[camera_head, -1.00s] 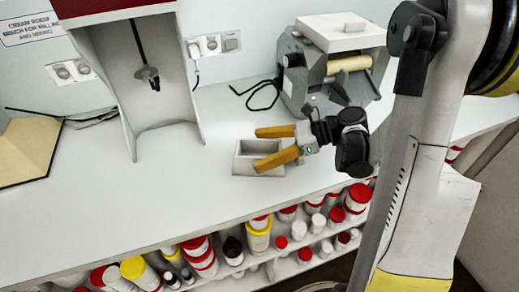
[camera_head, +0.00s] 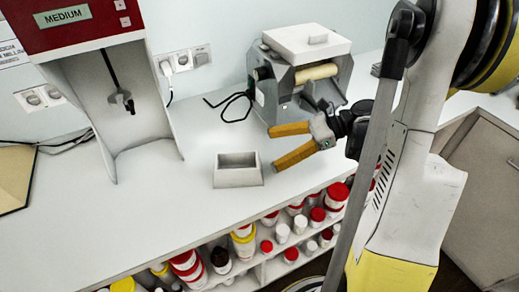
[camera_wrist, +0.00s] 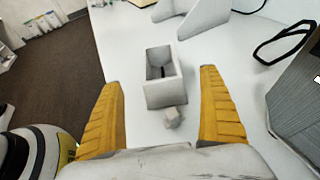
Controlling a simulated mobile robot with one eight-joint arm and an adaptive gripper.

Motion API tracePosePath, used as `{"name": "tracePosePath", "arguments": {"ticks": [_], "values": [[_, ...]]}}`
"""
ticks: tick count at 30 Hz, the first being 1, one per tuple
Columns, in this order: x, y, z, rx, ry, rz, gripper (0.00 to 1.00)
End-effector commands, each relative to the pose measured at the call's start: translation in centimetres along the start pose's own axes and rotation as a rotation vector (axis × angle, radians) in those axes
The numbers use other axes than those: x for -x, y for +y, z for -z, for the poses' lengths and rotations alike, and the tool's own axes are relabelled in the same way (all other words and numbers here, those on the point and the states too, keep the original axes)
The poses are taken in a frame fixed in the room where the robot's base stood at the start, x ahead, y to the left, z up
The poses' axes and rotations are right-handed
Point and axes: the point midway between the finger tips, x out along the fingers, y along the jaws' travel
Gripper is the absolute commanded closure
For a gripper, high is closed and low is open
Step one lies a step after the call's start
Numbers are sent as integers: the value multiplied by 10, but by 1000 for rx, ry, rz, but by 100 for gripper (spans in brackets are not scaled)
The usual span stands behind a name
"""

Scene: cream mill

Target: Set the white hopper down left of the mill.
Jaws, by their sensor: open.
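The white hopper (camera_head: 239,178), an open-topped box, stands upright on the bench, left of the mill (camera_head: 288,92). In the wrist view the hopper (camera_wrist: 163,92) shows its hollow top and a small knob on its near side. My gripper (camera_head: 274,149) is open and empty, to the right of the hopper and in front of the mill, with a gap to the hopper. In the wrist view my gripper (camera_wrist: 160,77) has its yellow fingers spread wide, with the hopper ahead between them. The mill is grey with a cream roller and a white knobbed block (camera_head: 306,43) on top.
A red-topped machine (camera_head: 82,25) labelled MEDIUM stands at the back left. A black cable (camera_head: 237,108) loops beside the mill. Jars (camera_head: 243,243) fill the shelf below the bench edge.

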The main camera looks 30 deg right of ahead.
Motion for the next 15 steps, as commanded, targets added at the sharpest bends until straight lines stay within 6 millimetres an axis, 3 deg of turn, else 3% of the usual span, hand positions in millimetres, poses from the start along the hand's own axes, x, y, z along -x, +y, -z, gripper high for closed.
{"name": "tracePosePath", "arguments": {"ticks": [3,8,12,15], "values": [[0,1,-6,31,28,-1,10],[-27,12,-29,229,192,-12,10],[-49,36,-47,555,422,-65,10],[-55,56,-55,825,583,-130,10]]}}
